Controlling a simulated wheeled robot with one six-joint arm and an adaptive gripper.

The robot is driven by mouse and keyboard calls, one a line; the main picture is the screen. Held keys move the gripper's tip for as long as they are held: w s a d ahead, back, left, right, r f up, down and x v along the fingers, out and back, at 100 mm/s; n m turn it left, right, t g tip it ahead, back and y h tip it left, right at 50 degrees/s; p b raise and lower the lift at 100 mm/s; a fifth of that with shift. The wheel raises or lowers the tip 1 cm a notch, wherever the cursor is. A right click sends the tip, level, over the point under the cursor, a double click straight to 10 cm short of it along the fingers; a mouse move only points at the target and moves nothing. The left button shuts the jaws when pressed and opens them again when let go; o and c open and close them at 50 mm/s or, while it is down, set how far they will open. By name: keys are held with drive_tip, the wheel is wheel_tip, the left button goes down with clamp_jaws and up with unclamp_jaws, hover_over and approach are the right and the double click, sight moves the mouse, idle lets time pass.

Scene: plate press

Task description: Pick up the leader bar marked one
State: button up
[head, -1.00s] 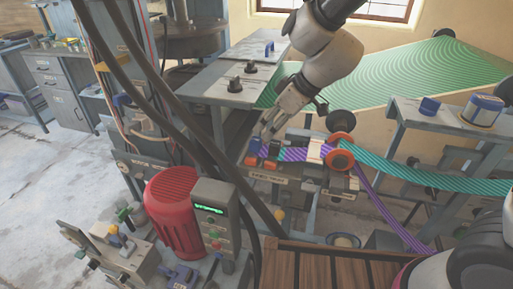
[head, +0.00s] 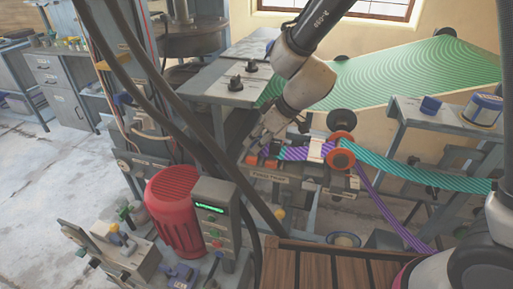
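My gripper (head: 261,143) reaches down over the left end of a small bench unit (head: 268,178) with a label plate, in the middle of the head view. Its fingers are small and partly hidden, so I cannot tell whether they are open or hold anything. Just below the fingertips are two small orange-red blocks (head: 270,164). A purple striped strip (head: 293,153) runs right from there to an orange roller (head: 341,138). No mark "one" is readable, so I cannot tell which part is the leader bar.
A teal striped web (head: 425,175) leaves the roller to the right. Thick dark cables (head: 188,122) cross left of the gripper. A grey table (head: 212,88) with black knobs stands behind. A red motor (head: 174,212) and control box (head: 214,205) are front left.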

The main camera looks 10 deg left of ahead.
drive_tip(key=c, duration=0.5)
drive_tip(key=shift+r, duration=0.6)
drive_tip(key=shift+s+r, duration=0.2)
drive_tip(key=shift+s, duration=0.1)
drive_tip(key=s, duration=1)
drive_tip(key=s+a, duration=0.1)
drive_tip(key=s, duration=0.5)
drive_tip(key=shift+f, duration=0.1)
drive_tip(key=shift+s+a, duration=0.1)
drive_tip(key=shift+s, duration=0.7)
